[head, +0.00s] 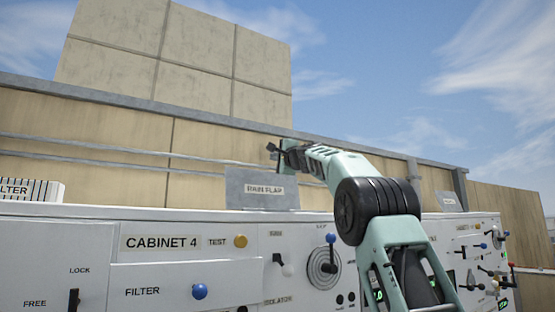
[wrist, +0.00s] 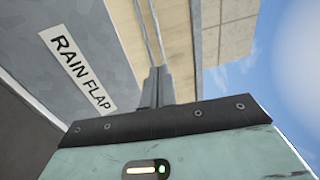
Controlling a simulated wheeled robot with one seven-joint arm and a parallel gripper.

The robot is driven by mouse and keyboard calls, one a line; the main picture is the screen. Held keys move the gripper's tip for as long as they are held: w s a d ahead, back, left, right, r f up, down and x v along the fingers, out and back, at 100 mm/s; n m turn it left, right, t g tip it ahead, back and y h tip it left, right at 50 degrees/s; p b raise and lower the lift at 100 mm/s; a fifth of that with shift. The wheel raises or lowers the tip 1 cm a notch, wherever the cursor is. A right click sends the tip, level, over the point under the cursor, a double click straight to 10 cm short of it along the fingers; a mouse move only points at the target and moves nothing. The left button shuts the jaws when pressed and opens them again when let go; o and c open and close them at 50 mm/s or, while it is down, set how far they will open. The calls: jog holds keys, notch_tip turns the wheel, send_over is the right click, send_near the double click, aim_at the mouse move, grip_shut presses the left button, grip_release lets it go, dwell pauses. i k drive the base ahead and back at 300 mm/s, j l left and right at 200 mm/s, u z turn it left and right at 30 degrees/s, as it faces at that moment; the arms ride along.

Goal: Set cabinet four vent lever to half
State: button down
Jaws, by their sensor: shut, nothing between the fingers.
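Cabinet 4 (head: 120,273) is a white panel along the bottom of the head view, cut off at the lower edge. No vent label is readable on it. A round dial (head: 318,277) with a blue-knobbed lever (head: 331,240) sits left of my arm; its small label is unreadable. A black lever (head: 73,299) stands between LOCK and FREE marks. My gripper (head: 275,152) is raised above the grey RAIN FLAP plate (head: 250,190), shut and empty. In the wrist view its closed fingers (wrist: 157,86) show beside the RAIN FLAP plate (wrist: 62,40).
Cabinet 4 also carries a yellow TEST knob (head: 240,241), a blue FILTER knob (head: 200,291) and a small switch (head: 282,264). My arm hides part of the panel's middle. More levers (head: 490,258) crowd the right. A beige wall (head: 100,155) with rails stands behind.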

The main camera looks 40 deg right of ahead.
aim_at(331, 268)
jog(key=k+j, duration=0.15)
jog(key=k, duration=0.35)
jog(key=k+j, duration=0.15)
jog(key=k, duration=0.3)
